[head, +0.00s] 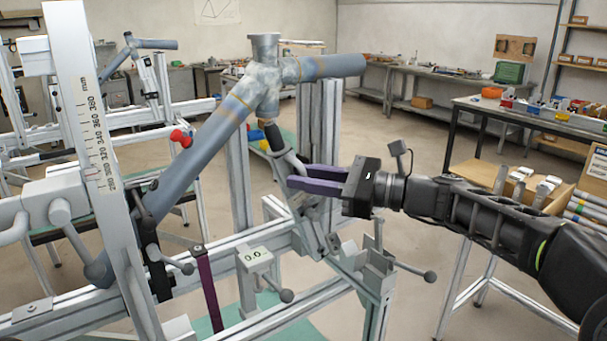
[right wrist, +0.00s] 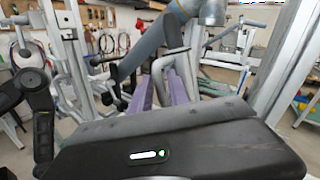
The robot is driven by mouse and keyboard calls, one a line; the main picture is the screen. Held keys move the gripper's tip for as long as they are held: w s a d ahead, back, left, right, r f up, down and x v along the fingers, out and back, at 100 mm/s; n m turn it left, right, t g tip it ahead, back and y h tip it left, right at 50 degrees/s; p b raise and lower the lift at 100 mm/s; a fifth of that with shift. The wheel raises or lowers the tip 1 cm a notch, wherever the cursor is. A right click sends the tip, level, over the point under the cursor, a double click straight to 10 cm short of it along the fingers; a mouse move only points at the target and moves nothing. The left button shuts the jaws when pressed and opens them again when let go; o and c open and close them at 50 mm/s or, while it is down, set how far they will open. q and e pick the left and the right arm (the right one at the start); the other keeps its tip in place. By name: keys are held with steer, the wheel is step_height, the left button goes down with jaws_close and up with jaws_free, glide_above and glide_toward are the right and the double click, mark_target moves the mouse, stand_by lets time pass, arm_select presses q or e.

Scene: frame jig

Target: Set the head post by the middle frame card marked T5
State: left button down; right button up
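A blue-grey bicycle frame (head: 195,150) sits in the jig, its bare-metal head tube (head: 264,75) upright at the top. Below it is a grey slanted post (head: 280,212) with a bent grey lever (head: 286,160). My right gripper (head: 292,176) has two purple fingers, apart, at the lever's lower end. In the right wrist view the lever (right wrist: 160,68) shows between the fingers (right wrist: 162,92); I cannot tell whether they touch it. A tilted scale bar (head: 92,135) carries numbers from about 260 to 360. I cannot make out a card marked T5. My left gripper is not in view.
Aluminium uprights (head: 320,120) rise behind the post. A workbench (head: 540,118) with bins is at the right. Open floor lies between.

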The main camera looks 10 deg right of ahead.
steer(key=shift+w+a, duration=0.15)
steer(key=shift+a, duration=0.05)
jaws_close()
stand_by(1.4)
